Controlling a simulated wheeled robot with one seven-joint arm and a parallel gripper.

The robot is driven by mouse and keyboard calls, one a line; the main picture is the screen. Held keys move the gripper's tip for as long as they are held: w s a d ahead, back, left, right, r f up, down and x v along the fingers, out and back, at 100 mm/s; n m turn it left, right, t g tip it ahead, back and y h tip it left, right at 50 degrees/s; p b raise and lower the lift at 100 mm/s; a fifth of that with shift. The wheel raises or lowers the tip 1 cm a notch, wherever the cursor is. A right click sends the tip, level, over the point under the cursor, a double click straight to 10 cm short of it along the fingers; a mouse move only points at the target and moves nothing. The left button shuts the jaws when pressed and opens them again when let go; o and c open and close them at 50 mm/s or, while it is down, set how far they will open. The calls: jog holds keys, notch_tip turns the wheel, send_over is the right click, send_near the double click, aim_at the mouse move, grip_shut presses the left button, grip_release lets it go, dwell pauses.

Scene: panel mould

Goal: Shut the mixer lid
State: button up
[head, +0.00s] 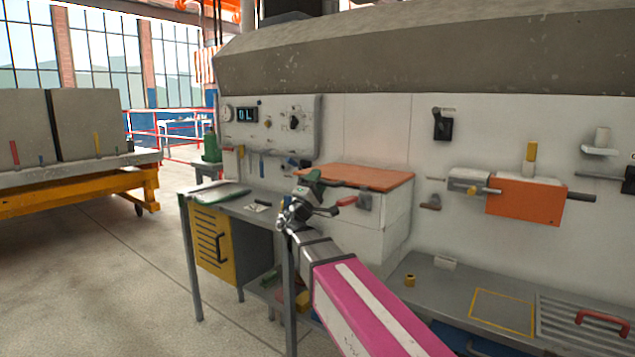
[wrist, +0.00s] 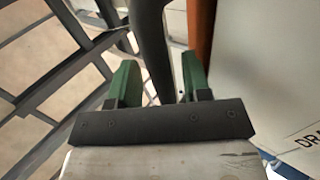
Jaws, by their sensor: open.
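A flat orange panel (head: 360,176) lies on top of a white box (head: 375,222) against the wall; it looks like the mixer lid, but I cannot be sure. My gripper (head: 312,180), with green fingers, is at the left end of the panel. In the wrist view, my gripper (wrist: 158,66) is open, and a dark bar (wrist: 152,40) passes at or between the fingers. An orange edge (wrist: 201,28) stands just right of the fingers, beside a pale panel (wrist: 265,65). Contact cannot be told.
A grey workbench (head: 245,207) with a yellow cabinet (head: 213,246) stands left of the box. A control panel (head: 270,125) is on the wall above. A grey ledge (head: 445,290) runs along the right. An orange block (head: 525,200) juts from the wall.

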jog(key=v, duration=1.1)
jog(key=shift+d, duration=0.1)
